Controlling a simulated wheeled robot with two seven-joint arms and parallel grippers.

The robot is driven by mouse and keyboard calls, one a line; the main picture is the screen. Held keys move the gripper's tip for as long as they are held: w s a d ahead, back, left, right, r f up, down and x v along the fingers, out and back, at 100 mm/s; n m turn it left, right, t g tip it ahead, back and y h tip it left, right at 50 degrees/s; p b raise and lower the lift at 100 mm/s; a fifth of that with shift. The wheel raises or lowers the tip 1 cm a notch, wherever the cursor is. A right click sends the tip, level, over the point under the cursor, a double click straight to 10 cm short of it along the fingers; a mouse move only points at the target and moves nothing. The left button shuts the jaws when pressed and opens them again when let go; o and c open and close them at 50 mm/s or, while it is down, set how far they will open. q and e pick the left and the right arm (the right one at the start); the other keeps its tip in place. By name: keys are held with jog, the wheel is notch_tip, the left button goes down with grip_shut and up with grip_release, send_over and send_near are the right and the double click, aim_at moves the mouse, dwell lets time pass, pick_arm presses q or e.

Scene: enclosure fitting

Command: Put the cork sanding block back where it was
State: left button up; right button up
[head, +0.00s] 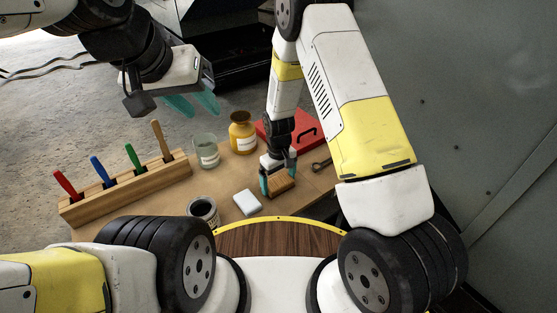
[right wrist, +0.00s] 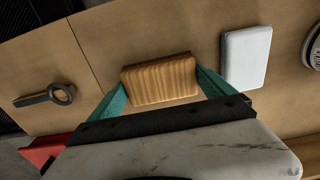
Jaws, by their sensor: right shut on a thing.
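The cork sanding block (head: 281,187) is a tan-brown, grained rectangular block near the middle right of the table in the head view. It also shows in the right wrist view (right wrist: 160,78), between the teal fingers. My right gripper (head: 278,180) points down and is shut on this block, one finger at each end. I cannot tell whether the block touches the table or hangs just above it. My left gripper (head: 192,104) is up at the upper left, beyond the table's far edge, with its teal fingers apart and nothing between them.
A white block (head: 247,203) lies left of the cork block. A wooden rack (head: 125,190) with coloured handles, a glass jar (head: 206,151), an amber bottle (head: 242,132) and a labelled tin (head: 203,210) stand around. A red box (head: 290,135) and dark ring-ended tool (right wrist: 45,97) lie nearby.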

jog(key=o, duration=1.1)
jog(key=shift+r, duration=0.1)
notch_tip(320, 180, up, 12)
notch_tip(320, 180, up, 8)
jog(key=m, duration=0.1)
send_over(279, 182)
jog(key=d, duration=0.2)
jog(key=s+d+r+m+t+y, duration=0.1)
jog(key=s+d+r, duration=0.15)
jog(key=r, duration=0.25)
jog(key=s+d+r+m+t+y, duration=0.1)
jog(key=s+d+r+t, duration=0.15)
jog(key=r, duration=0.35)
jog(key=s+d+r+m+t, duration=0.1)
jog(key=s+d+r, duration=0.1)
jog(key=s+r, duration=0.1)
jog(key=s+d+r+m, duration=0.1)
jog(key=s+d+r, duration=0.1)
jog(key=s+r, duration=0.2)
jog(key=s+d+r+m+t, duration=0.1)
jog(key=s+d+r, duration=0.2)
jog(key=s, duration=0.4)
jog(key=shift+s+r+m+t, duration=0.2)
jog(key=shift+m+t, duration=0.1)
jog(key=shift+t, duration=0.05)
